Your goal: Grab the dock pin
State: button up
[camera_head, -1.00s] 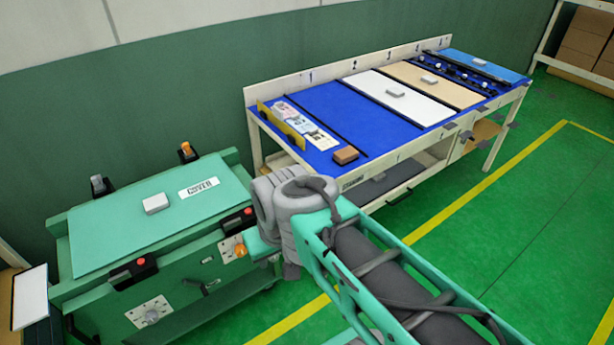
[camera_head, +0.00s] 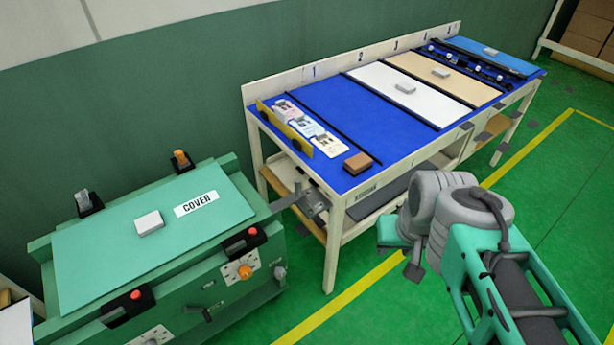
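No part can be clearly picked out as the dock pin. A grey metal bracket (camera_head: 314,204) sits at the left end of the long workbench, by its front left leg. A grey bar reaches from it toward the green cart (camera_head: 130,235) at left. My arm comes in from the lower right. Its end, with my gripper (camera_head: 413,269), is right of the bracket and apart from it, in front of the workbench. The gripper is small and partly hidden by my arm, so its fingers do not show clearly.
The workbench (camera_head: 345,225) has a blue top with cards, a brown block (camera_head: 358,163) and several panels. The cart has a cover sheet with a white block (camera_head: 149,222), and red and orange buttons. Green floor with yellow lines is free in front of the bench.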

aim_at(297, 182)
jog(key=i, duration=0.4)
jog(key=u, duration=2.8)
